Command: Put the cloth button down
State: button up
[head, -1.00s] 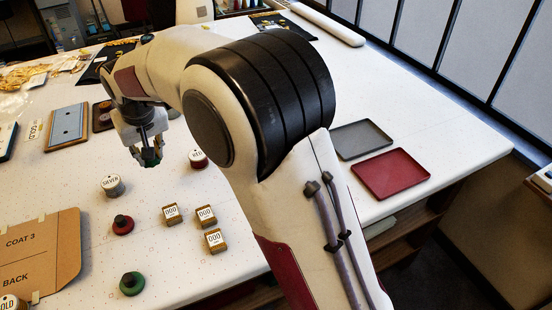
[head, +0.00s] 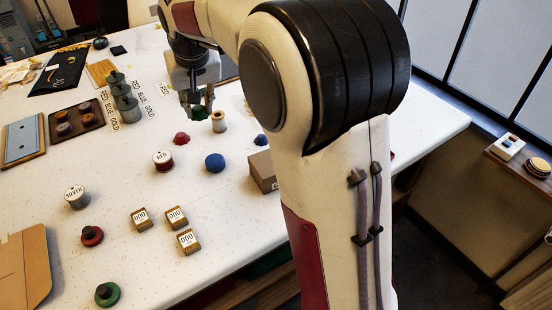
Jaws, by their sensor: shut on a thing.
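My gripper (head: 197,108) is at the upper middle of the head view, pointing down over the white table (head: 125,185). It is shut on a small dark green thing, which I take to be the cloth button (head: 200,113). The fingers hide part of it. I cannot tell whether it touches the table. Right beside it stands a pale thread spool (head: 218,122). A red dome-shaped button (head: 181,139) lies just in front and to the left.
Nearby are a blue button (head: 215,162), another blue one (head: 261,140), the RED spool (head: 163,160) and a cardboard box (head: 263,172). Several 000 blocks (head: 176,217) lie nearer.

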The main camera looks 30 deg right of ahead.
jog(key=s+d+m+h, duration=0.1)
jog(key=s+d+m, duration=0.3)
jog(key=s+d, duration=0.8)
jog(key=shift+s+d+f+m+g+h, duration=0.25)
jog(key=shift+s+m+g+h, duration=0.15)
jog(key=shift+s, duration=0.45)
jog(key=shift+f, duration=0.1)
jog(key=shift+f, duration=3)
jog(key=shift+f, duration=0.1)
jog(key=shift+f, duration=1.8)
jog(key=shift+f, duration=0.1)
